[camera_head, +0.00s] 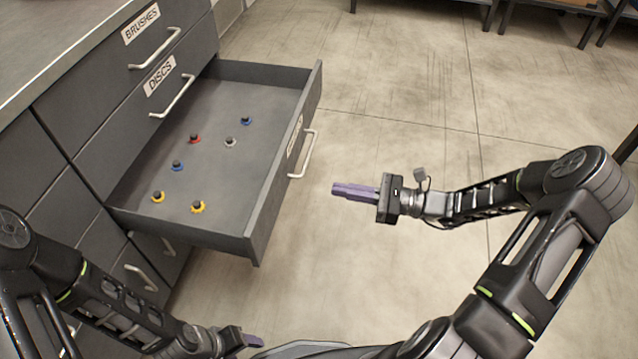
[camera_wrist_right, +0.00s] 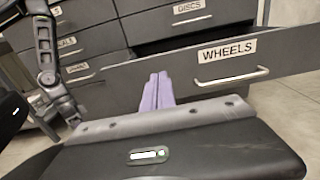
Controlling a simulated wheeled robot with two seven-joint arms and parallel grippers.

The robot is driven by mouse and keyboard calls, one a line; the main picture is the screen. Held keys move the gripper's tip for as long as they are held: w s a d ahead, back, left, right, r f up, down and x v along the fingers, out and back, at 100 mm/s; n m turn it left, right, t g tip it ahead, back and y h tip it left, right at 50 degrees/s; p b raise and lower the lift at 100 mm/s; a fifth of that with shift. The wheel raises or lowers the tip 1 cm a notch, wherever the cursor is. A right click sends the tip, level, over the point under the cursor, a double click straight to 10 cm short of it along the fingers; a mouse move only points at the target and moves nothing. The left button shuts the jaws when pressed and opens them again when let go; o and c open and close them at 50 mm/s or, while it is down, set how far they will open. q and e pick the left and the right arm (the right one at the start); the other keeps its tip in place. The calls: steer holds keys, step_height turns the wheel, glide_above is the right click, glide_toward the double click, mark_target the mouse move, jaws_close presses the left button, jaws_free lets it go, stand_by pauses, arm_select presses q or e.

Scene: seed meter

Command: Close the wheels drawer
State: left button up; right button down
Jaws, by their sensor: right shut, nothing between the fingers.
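The wheels drawer (camera_head: 240,190) is pulled out from the grey cabinet. Several small wheels with red, blue, grey and yellow rims lie inside it. Its front has a pale bar handle (camera_head: 303,154); in the right wrist view the WHEELS label (camera_wrist_right: 227,51) and handle (camera_wrist_right: 232,77) show clearly. My right gripper (camera_head: 336,189) is shut and empty, to the right of the drawer front and apart from it. Its purple fingers (camera_wrist_right: 157,92) point toward the drawer front in the wrist view. My left gripper (camera_head: 262,341) is low at the bottom edge, and its fingers are too small to judge.
The BRUSHES drawer (camera_head: 148,45) and DISCS drawer (camera_head: 176,82) above are shut, with handles sticking out. A grey worktop (camera_head: 50,35) tops the cabinet at the left. The concrete floor right of the drawer is clear; table legs stand at the far back.

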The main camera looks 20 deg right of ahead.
mark_target(275, 178)
steer(key=b+x, duration=0.3)
steer(key=x, duration=1)
steer(key=shift+w+a, duration=0.15)
arm_select(q)
steer(key=f, duration=0.2)
steer(key=w+a+f, duration=0.1)
steer(key=shift+f, duration=0.15)
arm_select(e)
steer(key=shift+a, duration=0.15)
